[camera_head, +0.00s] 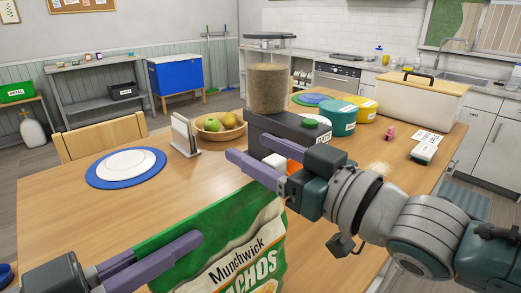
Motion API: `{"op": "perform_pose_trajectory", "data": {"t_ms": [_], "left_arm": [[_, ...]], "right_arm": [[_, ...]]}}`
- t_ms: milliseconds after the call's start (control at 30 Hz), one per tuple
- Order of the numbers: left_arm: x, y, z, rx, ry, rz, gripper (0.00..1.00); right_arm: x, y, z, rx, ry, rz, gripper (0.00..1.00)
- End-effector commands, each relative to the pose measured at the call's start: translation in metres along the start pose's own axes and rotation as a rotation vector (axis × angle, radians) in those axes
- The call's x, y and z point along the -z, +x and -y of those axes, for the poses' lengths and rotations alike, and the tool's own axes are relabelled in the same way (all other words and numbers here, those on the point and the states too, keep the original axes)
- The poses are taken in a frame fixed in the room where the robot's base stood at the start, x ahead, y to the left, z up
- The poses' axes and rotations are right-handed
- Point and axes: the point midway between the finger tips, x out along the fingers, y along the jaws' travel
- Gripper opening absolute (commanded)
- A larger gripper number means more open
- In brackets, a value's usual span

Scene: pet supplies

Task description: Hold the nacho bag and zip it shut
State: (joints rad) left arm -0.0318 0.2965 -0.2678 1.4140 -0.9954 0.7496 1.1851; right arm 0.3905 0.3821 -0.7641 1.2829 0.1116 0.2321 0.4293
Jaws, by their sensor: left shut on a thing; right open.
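The nacho bag (245,250) is green and white with "Munchwick" lettering, at the bottom middle of the head view. It stands upright near the front of the table, its lower part cut off by the picture edge. My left gripper (196,242) is shut on the bag's upper left side. My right gripper (255,165) is open and empty, above and behind the bag's top right corner, in front of the feeder. Its forearm hides part of the table at the right. I cannot make out the zip or whether the bag's top is shut.
A feeder (268,88) with a clear hopper of kibble stands behind my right gripper. Teal (338,117) and yellow (362,108) tubs stand beside it. A fruit bowl (219,127), napkin holder (185,135) and plate (126,164) are further left. The wooden table (90,215) is bare at the left front.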

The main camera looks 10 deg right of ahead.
Motion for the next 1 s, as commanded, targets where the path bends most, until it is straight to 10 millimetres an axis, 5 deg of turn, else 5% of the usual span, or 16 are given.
{"op": "perform_pose_trajectory", "data": {"t_ms": [567,1000], "left_arm": [[-0.0005,-0.0001,0.0000,0.000,0.000,0.001,0.00],[-0.0005,-0.0002,0.0001,0.001,0.000,0.001,0.00]], "right_arm": [[-0.0002,-0.0004,-0.0002,0.000,0.000,0.000,0.02],[-0.0003,-0.0005,-0.0002,-0.001,0.000,0.001,0.00]]}}
